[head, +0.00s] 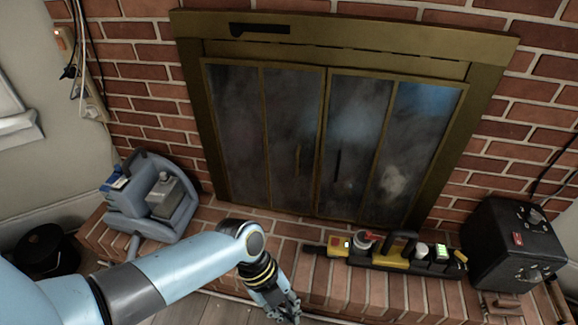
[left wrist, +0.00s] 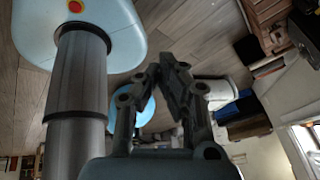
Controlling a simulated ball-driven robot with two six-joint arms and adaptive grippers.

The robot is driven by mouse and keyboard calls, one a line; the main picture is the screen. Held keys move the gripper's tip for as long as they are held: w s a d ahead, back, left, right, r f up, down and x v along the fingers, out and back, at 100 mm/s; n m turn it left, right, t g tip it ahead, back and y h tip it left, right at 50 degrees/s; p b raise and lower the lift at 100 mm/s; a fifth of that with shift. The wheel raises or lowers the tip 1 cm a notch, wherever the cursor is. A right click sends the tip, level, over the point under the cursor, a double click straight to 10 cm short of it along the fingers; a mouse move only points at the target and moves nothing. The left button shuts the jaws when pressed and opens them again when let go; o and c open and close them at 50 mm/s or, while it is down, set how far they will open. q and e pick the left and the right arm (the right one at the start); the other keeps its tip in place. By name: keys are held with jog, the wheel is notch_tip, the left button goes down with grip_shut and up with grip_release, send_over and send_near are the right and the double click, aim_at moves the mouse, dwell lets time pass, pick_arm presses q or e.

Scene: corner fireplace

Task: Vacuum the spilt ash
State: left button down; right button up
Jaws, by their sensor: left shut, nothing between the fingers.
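A blue-grey machine with a dark handle and a hose (head: 152,200), which looks like the vacuum, stands on the left of the brick hearth (head: 215,215). My left gripper (head: 287,315) is at the bottom of the head view, in front of the hearth edge and to the right of the machine, apart from it. In the left wrist view its fingers (left wrist: 170,75) are together with nothing between them. I cannot make out any spilt ash. My right gripper is not in view.
Closed glass fireplace doors (head: 325,140) stand behind the hearth. A black and yellow caddy (head: 390,262) and a black box (head: 512,243) are on its right. A dark bucket (head: 45,252) stands at the left. The middle of the hearth is clear.

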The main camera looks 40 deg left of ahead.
pick_arm(q)
jog(key=shift+s+a+b, duration=0.85)
jog(key=shift+s+a, duration=0.7)
jog(key=shift+a, duration=4.75)
jog(key=shift+w+d+p, duration=0.55)
jog(key=shift+w+d, duration=0.35)
jog(key=shift+d, duration=5.55)
notch_tip(320, 180, up, 6)
jog(key=p, duration=0.6)
jog(key=shift+r, duration=0.25)
